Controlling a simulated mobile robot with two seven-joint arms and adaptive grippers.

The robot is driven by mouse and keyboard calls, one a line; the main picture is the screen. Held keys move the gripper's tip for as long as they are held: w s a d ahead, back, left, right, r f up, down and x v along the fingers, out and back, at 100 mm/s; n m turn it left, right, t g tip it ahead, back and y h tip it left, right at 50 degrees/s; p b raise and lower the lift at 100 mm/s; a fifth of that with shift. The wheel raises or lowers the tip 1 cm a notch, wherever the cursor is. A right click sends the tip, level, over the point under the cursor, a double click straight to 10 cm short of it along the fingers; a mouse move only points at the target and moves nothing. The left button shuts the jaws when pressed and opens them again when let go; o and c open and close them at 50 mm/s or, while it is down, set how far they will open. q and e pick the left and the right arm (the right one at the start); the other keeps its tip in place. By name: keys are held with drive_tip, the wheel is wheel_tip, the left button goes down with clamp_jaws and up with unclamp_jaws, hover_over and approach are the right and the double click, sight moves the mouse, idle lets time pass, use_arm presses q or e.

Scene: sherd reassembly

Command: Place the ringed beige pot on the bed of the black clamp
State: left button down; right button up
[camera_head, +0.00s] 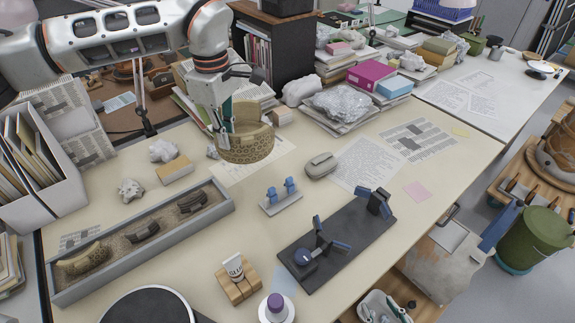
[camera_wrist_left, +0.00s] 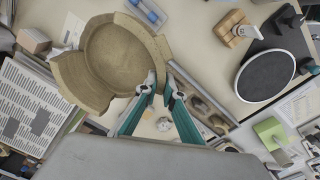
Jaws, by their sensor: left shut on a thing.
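The ringed beige pot (camera_head: 247,147) is at the back middle of the table, over a printed sheet. It looks upright, with a patterned band and a broken, uneven rim; the wrist view looks down into the pot (camera_wrist_left: 115,58). My left gripper (camera_head: 225,128) is shut on the pot's wall at its left side; the teal fingers (camera_wrist_left: 160,88) meet the rim in the wrist view. I cannot tell whether its base touches the table. The black clamp (camera_head: 352,232), with a flat dark bed and blue-padded jaws, lies at the front right, its bed empty. My right gripper is not in view.
A grey sand tray (camera_head: 150,245) with several sherds lies at the left. Between pot and clamp are a small stand with blue pegs (camera_head: 281,196) and a beige oblong object (camera_head: 321,165). A glue bottle on a wooden block (camera_head: 238,282) stands left of the clamp.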

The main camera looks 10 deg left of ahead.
use_arm(q)
drive_tip(key=shift+w+d+r+n, duration=0.35)
drive_tip(key=shift+w+r+n, duration=0.4)
drive_tip(key=shift+n, duration=0.35)
drive_tip(key=shift+w+n, duration=0.2)
drive_tip(key=shift+n, duration=0.1)
drive_tip(key=shift+f, duration=0.2)
wheel_tip(320, 180, down, 19)
drive_tip(key=shift+w+f, duration=0.1)
drive_tip(key=shift+f, duration=0.1)
drive_tip(key=shift+d, duration=0.1)
drive_tip(key=c, duration=2.2)
unclamp_jaws()
drive_tip(key=shift+f, duration=0.15)
drive_tip(key=shift+o, duration=0.2)
